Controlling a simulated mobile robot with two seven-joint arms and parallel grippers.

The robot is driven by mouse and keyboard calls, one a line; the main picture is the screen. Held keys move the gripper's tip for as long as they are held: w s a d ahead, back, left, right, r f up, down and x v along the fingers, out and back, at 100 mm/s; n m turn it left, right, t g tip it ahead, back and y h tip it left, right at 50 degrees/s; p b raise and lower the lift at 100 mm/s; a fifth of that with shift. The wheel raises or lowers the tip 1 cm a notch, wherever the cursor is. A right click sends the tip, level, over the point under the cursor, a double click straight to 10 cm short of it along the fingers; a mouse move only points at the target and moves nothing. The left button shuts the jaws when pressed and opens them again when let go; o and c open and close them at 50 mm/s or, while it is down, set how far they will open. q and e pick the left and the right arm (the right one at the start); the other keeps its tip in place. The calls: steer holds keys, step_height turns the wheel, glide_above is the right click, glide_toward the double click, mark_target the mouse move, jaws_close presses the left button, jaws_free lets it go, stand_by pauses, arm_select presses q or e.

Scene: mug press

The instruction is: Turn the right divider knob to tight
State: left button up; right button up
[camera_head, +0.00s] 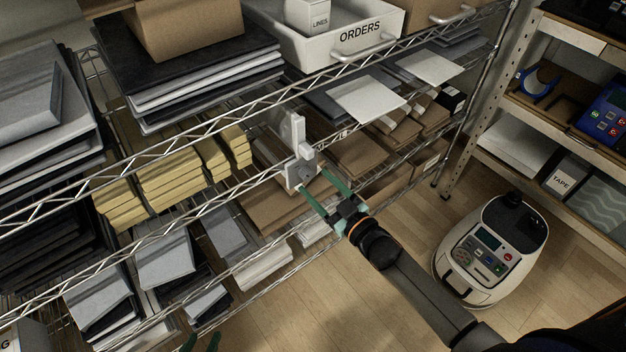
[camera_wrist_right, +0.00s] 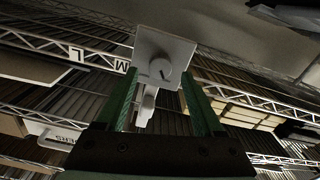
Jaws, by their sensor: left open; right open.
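The right divider (camera_head: 293,132) is a pale upright bracket clipped at the front edge of the wire shelf. Its round grey knob (camera_head: 306,171) faces outward on a square plate. The knob (camera_wrist_right: 160,69) also shows in the right wrist view, with a dark line across its face. My right gripper (camera_head: 313,183) is open in front of the knob, its green fingers to either side; whether they touch it I cannot tell.
The wire shelf holds tan bundles (camera_head: 170,174), grey stacks and flat brown boxes (camera_head: 358,155). A white ORDERS bin (camera_head: 330,45) sits above. A rounded machine (camera_head: 490,250) with a button panel stands on the floor at right. Bare wooden floor lies below my right arm.

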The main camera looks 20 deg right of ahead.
mark_target(307, 174)
steer(key=shift+x, duration=1.2)
steer(key=shift+c, duration=0.2)
jaws_close()
